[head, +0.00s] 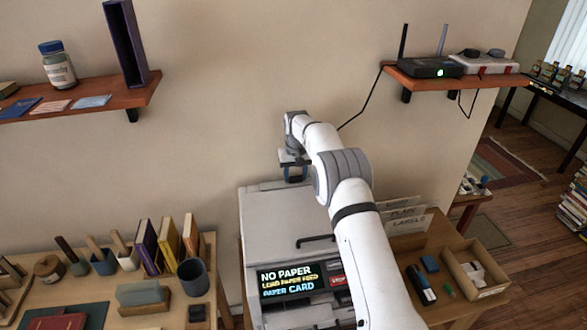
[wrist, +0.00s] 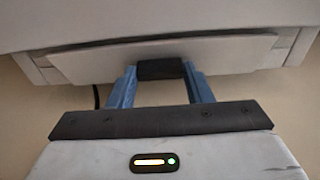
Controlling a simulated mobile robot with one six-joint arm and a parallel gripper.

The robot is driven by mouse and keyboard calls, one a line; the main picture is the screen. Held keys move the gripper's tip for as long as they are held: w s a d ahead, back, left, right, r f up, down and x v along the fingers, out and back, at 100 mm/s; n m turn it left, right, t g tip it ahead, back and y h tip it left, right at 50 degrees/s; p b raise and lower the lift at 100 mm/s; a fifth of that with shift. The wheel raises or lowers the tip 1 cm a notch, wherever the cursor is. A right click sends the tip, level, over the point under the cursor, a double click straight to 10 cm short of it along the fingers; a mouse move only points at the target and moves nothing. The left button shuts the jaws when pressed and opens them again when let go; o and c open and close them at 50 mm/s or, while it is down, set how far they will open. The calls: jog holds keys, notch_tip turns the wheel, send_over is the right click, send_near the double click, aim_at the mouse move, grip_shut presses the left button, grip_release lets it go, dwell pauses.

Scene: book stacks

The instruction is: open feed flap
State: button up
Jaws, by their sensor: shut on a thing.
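The printer (head: 265,225) is a pale grey machine whose screen (head: 287,281) reads "NO PAPER", "LOAD PAPER FEED" and "PAPER CARD". My gripper (head: 293,174) is at the printer's back edge, below my bent wrist. In the wrist view, the blue fingers of my gripper (wrist: 160,72) are shut on a dark grip tab (wrist: 160,68). The tab sits at the middle of the feed flap (wrist: 235,54), a wide pale panel set under the printer's edge. I cannot tell how far the flap stands open. My arm hides the printer's right side in the head view.
A left table (head: 100,303) holds books, cups and wooden holders close beside the printer. On the right are labelled paper dividers (head: 405,215) and an open box (head: 477,273). Wall shelves hang at left (head: 130,98) and right (head: 430,82). The wall is close behind the printer.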

jog(key=shift+w+a+r+g+p, duration=0.2)
jog(key=shift+w+g+p, duration=0.1)
jog(key=shift+g+p, duration=0.25)
jog(key=o, duration=1)
jog(key=shift+d, duration=0.1)
jog(key=shift+r+b, duration=0.3)
jog(key=shift+r, duration=3.55)
